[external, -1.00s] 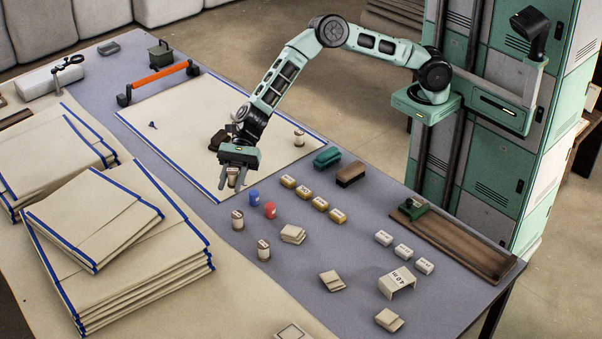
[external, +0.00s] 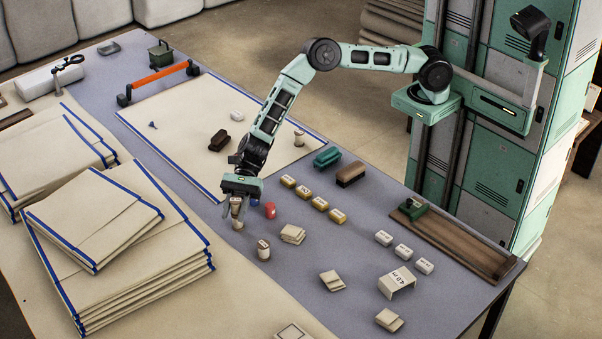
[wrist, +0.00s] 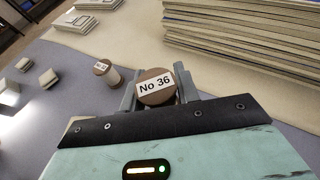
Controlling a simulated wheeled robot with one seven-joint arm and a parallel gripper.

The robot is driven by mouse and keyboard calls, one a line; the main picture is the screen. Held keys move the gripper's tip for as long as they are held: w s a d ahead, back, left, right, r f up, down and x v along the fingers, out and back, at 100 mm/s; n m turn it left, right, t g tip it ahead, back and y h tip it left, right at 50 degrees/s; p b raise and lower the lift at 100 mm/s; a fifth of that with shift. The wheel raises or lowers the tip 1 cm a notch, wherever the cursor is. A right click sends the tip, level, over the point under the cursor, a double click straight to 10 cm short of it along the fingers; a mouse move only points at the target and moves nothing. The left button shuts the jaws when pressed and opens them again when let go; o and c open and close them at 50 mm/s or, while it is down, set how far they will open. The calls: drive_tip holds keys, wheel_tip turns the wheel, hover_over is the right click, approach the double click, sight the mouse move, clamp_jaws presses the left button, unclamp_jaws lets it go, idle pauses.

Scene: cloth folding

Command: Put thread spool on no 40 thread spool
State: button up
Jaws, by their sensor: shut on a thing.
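My gripper (external: 236,210) is shut on a thread spool with a brown top and a white label reading "No 36"; the spool (wrist: 156,87) shows between the fingers in the wrist view. In the external view it is partly covered by the fingers, right above a standing spool (external: 238,225). I cannot tell whether the two touch, and the lower spool's label is not readable. Another spool (external: 263,250) stands upright nearby; it also shows in the wrist view (wrist: 106,73), its label too small to read surely. A further spool (external: 299,138) stands on the cloth.
Several yellow labelled blocks (external: 304,192) lie to the right. A folded cloth stack (external: 130,270) rises at the left. The grey table (external: 310,245) has free room between small items.

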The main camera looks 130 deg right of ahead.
drive_tip(key=shift+f, duration=0.1)
drive_tip(key=shift+f, duration=0.15)
drive_tip(key=o, duration=0.9)
drive_tip(key=shift+o, duration=0.2)
drive_tip(key=shift+r, duration=0.2)
